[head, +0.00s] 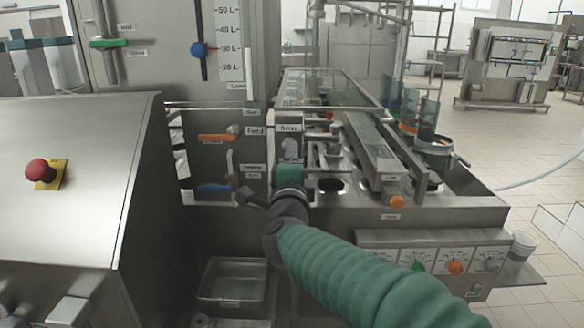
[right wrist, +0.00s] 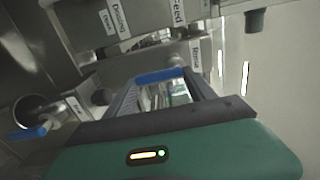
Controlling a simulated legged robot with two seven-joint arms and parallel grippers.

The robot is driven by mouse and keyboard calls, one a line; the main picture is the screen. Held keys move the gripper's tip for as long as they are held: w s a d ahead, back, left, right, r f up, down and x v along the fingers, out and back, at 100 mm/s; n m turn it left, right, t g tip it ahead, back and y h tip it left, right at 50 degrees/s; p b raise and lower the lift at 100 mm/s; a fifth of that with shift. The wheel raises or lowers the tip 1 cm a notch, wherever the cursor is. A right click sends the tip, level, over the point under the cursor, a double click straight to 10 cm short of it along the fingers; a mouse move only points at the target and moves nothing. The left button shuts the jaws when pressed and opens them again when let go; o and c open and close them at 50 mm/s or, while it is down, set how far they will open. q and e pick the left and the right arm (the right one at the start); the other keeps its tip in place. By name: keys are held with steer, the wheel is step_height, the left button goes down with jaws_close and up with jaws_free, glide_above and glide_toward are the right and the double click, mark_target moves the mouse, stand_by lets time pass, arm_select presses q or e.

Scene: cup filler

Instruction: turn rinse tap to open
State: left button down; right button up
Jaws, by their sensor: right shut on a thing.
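The tap handle is a blue bar (right wrist: 160,75) in the right wrist view, beside a label that appears to read Rinse (right wrist: 195,57). My right gripper (right wrist: 162,82) is shut on this handle at its fingertips. In the head view my right gripper (head: 250,199) reaches the tap panel from the lower right, its green-sleeved arm hiding part of the machine. A blue handle (head: 215,188) shows just left of it, lying level; I cannot tell if it is the held one. My left gripper is not in view.
Another blue handle (right wrist: 28,133) lies at the left in the wrist view. An orange feed handle (head: 215,138) sits above the gripper in the head view. A metal basin (head: 232,283) is below. A red stop button (head: 40,170) is on the left cabinet.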

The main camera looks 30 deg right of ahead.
steer(key=shift+a, duration=0.1)
steer(key=o, duration=1.1)
steer(key=shift+w+f, duration=0.1)
steer(key=shift+c, duration=0.2)
steer(key=o, duration=0.3)
steer(key=shift+w+f, duration=0.1)
steer(key=shift+w, duration=0.1)
steer(key=shift+s, duration=0.2)
steer(key=p+v, duration=1)
steer(key=v, duration=0.6)
steer(key=shift+s+a, duration=0.1)
steer(key=shift+s, duration=0.25)
